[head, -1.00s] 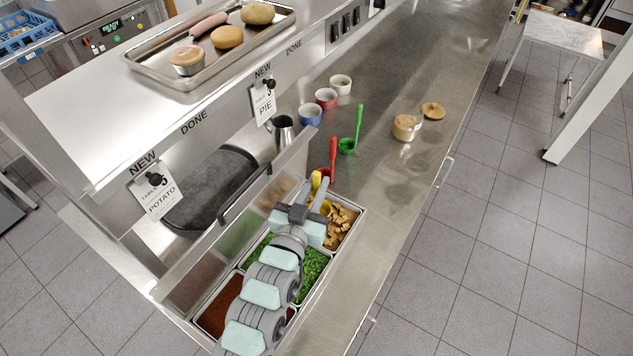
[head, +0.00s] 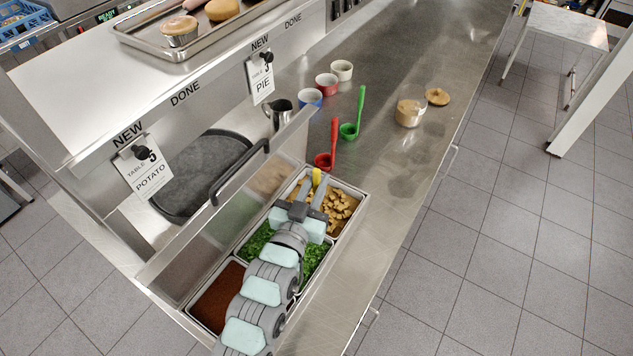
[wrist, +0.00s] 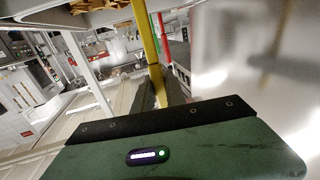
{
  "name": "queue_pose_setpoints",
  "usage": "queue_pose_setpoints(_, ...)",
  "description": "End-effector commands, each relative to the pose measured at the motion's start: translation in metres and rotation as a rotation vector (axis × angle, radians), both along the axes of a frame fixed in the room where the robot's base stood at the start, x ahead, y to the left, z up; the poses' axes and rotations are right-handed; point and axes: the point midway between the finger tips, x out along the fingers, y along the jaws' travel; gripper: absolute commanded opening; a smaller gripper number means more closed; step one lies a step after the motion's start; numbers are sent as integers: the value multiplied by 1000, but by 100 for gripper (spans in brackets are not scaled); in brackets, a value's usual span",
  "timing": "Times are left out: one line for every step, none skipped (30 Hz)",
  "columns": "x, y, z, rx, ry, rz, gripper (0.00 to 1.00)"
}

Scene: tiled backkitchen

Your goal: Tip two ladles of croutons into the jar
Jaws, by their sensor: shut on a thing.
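My gripper (head: 313,190) is shut on the yellow ladle (head: 316,177), over the crouton bin's near left part. In the wrist view, the ladle's yellow handle (wrist: 148,45) stands between the fingers and runs out of the top of the picture. Its bowl is not visible, so I cannot tell whether it holds anything. The croutons (head: 341,208) lie in the metal bin at the far end of the row. The clear jar (head: 409,113) stands open on the counter farther right, with something tan inside. Its round lid (head: 437,96) lies beside it.
A red ladle (head: 333,145) and a green ladle (head: 356,115) stand just beyond the bins. Blue, red and white cups and a metal jug (head: 281,116) stand behind them. A raised cover with a dark handle (head: 238,170) borders the bins on the left.

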Motion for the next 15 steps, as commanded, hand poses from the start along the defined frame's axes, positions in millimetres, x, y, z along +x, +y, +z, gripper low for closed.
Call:
queue_pose_setpoints(0,0,0,0,0,0,0)
queue_pose_setpoints(0,0,0,0,0,0,0)
queue_pose_setpoints(0,0,0,0,0,0,0)
queue_pose_setpoints(0,0,0,0,0,0,0)
queue_pose_setpoints(0,0,0,0,0,0,0)
queue_pose_setpoints(0,0,1,0,-1,0,0)
queue_pose_setpoints(0,0,2,0,-1,0,0)
queue_pose_setpoints(0,0,3,0,-1,0,0)
queue_pose_setpoints(0,0,5,0,-1,0,0)
queue_pose_setpoints(0,0,8,0,-1,0,0)
queue_pose_setpoints(0,0,10,0,-1,0,0)
queue_pose_setpoints(0,0,13,0,-1,0,0)
queue_pose_setpoints(0,0,16,0,-1,0,0)
queue_pose_setpoints(0,0,18,0,-1,0,0)
queue_pose_setpoints(0,0,21,0,-1,0,0)
